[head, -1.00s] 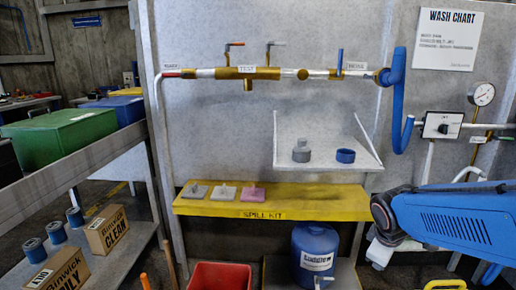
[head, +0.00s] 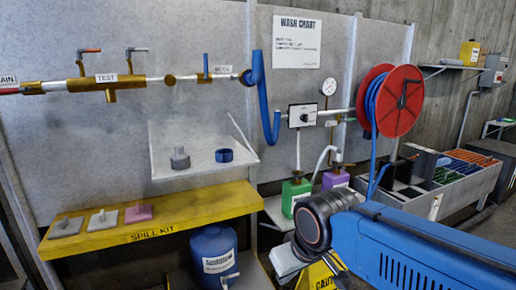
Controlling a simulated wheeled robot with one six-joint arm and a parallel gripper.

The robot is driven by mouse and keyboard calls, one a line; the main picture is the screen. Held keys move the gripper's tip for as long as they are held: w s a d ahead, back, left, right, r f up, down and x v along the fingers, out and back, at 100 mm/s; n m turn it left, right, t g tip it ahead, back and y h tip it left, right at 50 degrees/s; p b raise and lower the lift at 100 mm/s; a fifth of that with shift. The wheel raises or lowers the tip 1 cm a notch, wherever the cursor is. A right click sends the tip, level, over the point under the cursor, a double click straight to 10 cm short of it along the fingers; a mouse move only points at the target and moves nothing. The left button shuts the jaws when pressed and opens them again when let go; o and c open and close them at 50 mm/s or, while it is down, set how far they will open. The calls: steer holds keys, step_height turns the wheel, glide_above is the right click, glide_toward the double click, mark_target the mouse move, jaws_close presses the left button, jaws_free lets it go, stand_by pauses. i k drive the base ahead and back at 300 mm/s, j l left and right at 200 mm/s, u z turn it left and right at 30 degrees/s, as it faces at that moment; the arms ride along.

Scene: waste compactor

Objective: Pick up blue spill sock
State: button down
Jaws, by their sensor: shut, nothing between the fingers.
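I cannot surely pick out a blue spill sock. A thick blue tube (head: 263,90) hangs in a U shape at the right end of the brass pipe; I cannot tell whether it is the sock or a hose. A yellow shelf marked SPILL KIT (head: 215,207) carries a grey, a white and a pink pad (head: 138,213) at its left end, and no blue item shows on it. My blue arm crosses the lower right. My gripper's fingers are not visible; the arm is well apart from the shelf and the tube.
A white tray (head: 170,165) holds a grey fitting and a blue ring (head: 224,155). A blue drum (head: 213,255) stands below the yellow shelf. Green (head: 293,193) and purple containers and a red hose reel (head: 397,100) are to the right. A yellow caution sign (head: 322,275) is beside my arm.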

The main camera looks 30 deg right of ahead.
mark_target(444, 161)
steer(key=z, duration=2.15)
steer(key=i+l+z, duration=0.45)
steer(key=i+l, duration=0.15)
steer(key=i, duration=0.25)
steer(key=i+l+z, duration=0.25)
steer(key=i, duration=0.2)
steer(key=i+l+z, duration=0.2)
steer(key=i, duration=0.25)
steer(key=i+u, duration=0.1)
steer(key=i, duration=1.6)
steer(key=i+u, duration=0.35)
steer(key=i, duration=0.2)
steer(key=i+l+u, duration=0.15)
steer(key=i+u, duration=0.15)
steer(key=i, duration=0.2)
steer(key=i+u, duration=0.2)
steer(key=u, duration=0.25)
steer(key=i+u, duration=0.15)
steer(key=u, duration=0.3)
steer(key=i+u, duration=0.2)
steer(key=u, duration=0.25)
steer(key=i+l+u, duration=0.15)
steer(key=u, duration=0.3)
steer(key=i+l+u, duration=0.2)
steer(key=u, duration=0.2)
steer(key=i, duration=0.1)
